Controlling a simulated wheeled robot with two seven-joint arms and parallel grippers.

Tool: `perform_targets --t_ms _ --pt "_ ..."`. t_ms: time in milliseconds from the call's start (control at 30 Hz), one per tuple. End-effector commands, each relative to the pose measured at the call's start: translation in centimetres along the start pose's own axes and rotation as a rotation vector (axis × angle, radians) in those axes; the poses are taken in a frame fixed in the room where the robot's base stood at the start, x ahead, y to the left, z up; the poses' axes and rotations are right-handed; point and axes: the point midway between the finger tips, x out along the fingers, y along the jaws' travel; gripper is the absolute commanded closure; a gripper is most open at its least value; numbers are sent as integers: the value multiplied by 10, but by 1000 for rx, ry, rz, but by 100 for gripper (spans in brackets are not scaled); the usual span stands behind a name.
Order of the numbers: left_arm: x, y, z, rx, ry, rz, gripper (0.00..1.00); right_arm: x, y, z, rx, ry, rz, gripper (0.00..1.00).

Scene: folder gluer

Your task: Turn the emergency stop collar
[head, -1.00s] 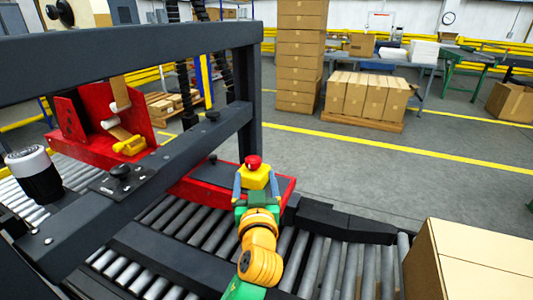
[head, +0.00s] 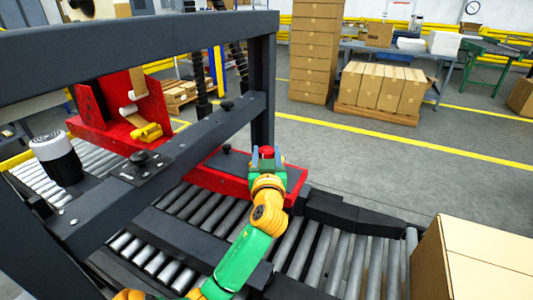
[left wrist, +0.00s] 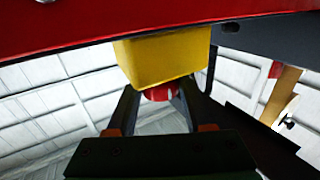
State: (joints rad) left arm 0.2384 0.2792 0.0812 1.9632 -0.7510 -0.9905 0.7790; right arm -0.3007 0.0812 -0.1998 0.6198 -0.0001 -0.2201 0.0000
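The emergency stop is a red round button (head: 267,150) on a yellow box, mounted at the red beam of the folder gluer. In the left wrist view the yellow box (left wrist: 162,58) hangs at the top centre, with the red button (left wrist: 158,94) below it. My left gripper (head: 266,156) is at the emergency stop, with its fingers on either side of the red button. In the left wrist view the fingers (left wrist: 156,104) stand apart, and a gap shows beside the button. The yellow box is mostly hidden behind my gripper in the head view. My right gripper is not in view.
A dark frame bar (head: 160,45) crosses above the roller conveyor (head: 330,262). A red bracket (head: 105,110) and a black-and-white cylinder (head: 56,158) are at the left. A large carton (head: 480,260) stands at the lower right. Open floor lies beyond the machine.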

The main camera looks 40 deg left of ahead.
Motion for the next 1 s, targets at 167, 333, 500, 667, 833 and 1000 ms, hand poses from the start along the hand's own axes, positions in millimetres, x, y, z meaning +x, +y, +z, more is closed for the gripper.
perform_targets --t_ms 167,333,500,667,833,1000 --pt "0 0 0 1 -1 4 100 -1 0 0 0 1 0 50" --pt "0 -1 -1 0 -2 47 100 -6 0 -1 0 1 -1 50" --pt "0 -1 -3 3 -1 148 100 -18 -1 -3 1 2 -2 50" --pt "0 -2 -5 4 -3 285 100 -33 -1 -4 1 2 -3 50" --pt "1 -2 -5 9 -2 439 100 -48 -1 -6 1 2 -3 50" --pt "1 -2 -3 10 -1 581 100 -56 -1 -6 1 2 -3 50"
